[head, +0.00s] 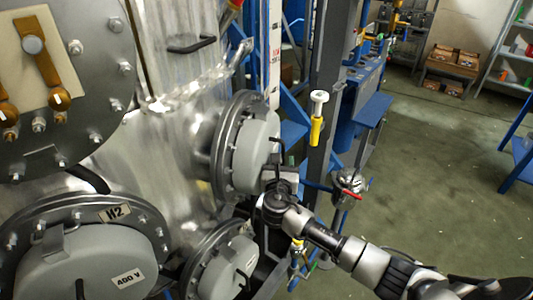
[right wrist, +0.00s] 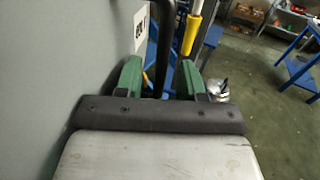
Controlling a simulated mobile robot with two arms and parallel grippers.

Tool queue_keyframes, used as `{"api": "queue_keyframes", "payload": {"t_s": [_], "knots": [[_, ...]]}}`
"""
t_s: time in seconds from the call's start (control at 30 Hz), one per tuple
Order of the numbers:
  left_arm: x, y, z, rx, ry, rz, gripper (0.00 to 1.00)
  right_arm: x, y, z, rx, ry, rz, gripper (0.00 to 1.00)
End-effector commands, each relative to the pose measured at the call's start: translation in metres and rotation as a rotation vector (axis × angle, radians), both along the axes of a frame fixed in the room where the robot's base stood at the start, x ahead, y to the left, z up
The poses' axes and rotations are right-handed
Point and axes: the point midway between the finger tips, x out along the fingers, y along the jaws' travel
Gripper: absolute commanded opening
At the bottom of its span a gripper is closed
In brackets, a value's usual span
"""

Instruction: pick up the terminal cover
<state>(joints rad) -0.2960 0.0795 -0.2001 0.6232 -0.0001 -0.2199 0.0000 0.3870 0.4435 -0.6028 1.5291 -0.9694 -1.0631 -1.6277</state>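Several grey domed terminal covers with dark handles sit on round bolted flanges of the steel vessel. The right-hand cover (head: 258,152) has my right gripper (head: 279,172) at its right side. In the right wrist view its smooth grey wall (right wrist: 60,60) fills the left, with a partly seen white label (right wrist: 140,28). The green fingers of my right gripper (right wrist: 161,72) stand apart, with the black handle (right wrist: 164,40) between them and gaps visible beside it. The front cover (head: 95,268) is marked 400 V, its flange H2. My left gripper is not in view.
A lower cover (head: 228,268) sits beneath my right gripper. Open green floor (head: 440,180) lies to the right.

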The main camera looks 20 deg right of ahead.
Motion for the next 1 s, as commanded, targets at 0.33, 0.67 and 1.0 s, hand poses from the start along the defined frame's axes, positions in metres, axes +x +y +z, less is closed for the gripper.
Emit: {"api": "queue_keyframes", "payload": {"t_s": [0.33, 0.67, 1.0], "knots": [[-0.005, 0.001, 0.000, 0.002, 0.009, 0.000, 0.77, 0.000, 0.000, 0.000, 0.000, 0.000, 0.000, 0.00], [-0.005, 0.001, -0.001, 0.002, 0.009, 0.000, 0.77, 0.000, 0.000, 0.002, 0.001, -0.003, 0.000, 0.00], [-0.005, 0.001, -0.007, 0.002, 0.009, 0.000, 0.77, 0.000, 0.000, 0.033, 0.002, -0.008, 0.000, 0.00]]}}
